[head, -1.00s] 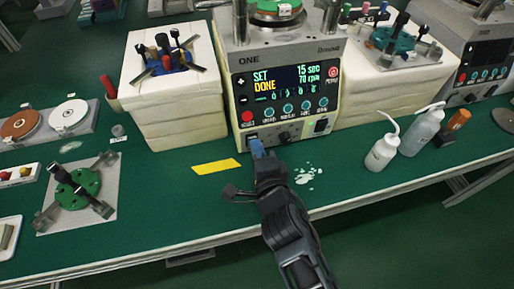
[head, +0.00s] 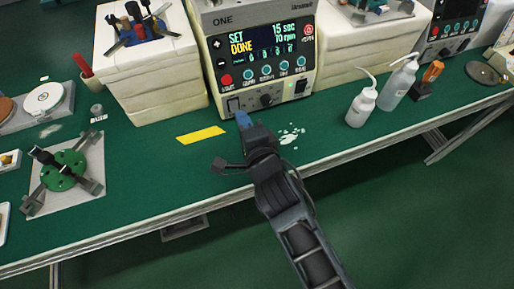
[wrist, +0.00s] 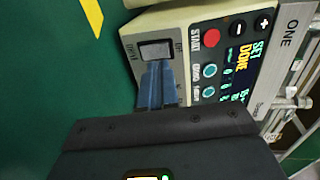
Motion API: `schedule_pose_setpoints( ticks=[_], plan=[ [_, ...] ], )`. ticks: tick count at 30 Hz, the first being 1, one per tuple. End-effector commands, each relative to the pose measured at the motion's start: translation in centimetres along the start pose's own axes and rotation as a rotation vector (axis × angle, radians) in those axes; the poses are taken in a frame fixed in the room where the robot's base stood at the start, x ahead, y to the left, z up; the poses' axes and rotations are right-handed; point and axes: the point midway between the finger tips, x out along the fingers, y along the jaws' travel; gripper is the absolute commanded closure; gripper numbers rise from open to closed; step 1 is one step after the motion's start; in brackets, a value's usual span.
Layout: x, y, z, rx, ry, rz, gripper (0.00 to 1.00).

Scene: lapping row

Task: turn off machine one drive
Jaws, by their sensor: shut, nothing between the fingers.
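Machine one (head: 262,50), a pale box labelled ONE, has a dark display (head: 262,42) reading SET, DONE, 15 sec and 70 rpm. A dark rocker switch (head: 234,104) sits at the panel's lower left corner.
A red START button (head: 226,80), a black knob (head: 267,100) and another switch (head: 301,87) share the panel. White bottles (head: 361,105) stand at right. A yellow strip (head: 201,135) and white spill (head: 291,136) mark the green bench. A fixture plate (head: 90,180) lies left.

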Motion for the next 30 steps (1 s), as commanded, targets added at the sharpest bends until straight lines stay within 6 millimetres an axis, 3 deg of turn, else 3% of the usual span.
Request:
schedule_pose_setpoints(
  ticks=[18, 24, 30],
  plan=[
    [-8.2, -1.9, 0.0, 0.002, -0.001, 0.0, 1.0],
    [-9.6, -2.3, -0.1, 0.001, 0.0, 0.001, 1.0],
    [-9.8, -2.4, -0.1, 0.0, 0.0, 0.001, 1.0]
  ],
)
